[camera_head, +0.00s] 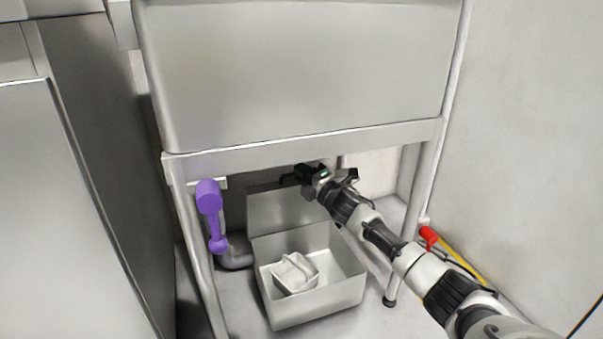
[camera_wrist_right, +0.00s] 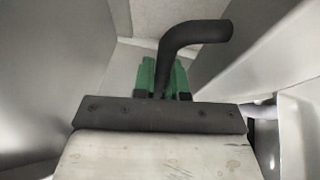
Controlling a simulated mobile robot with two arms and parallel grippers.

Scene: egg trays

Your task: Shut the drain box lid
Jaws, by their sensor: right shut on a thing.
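The drain box (camera_head: 318,309) is a grey open-topped metal box on the floor under the sink. Its lid (camera_head: 282,207) stands upright at the back edge, so the box is open. A small white basket (camera_head: 295,273) lies inside. My right gripper (camera_head: 302,174) is at the top of the raised lid, shut on a black bent handle. In the right wrist view the green fingertips (camera_wrist_right: 165,76) close around the black handle (camera_wrist_right: 195,38), which curves up to the right. My left gripper is not in view.
The large steel sink (camera_head: 300,75) and its front rail (camera_head: 305,143) hang above the box. A purple fitting (camera_head: 210,212) is at the left leg. A red-ended yellow hose (camera_head: 430,237) is by the right wall. Floor is free in front.

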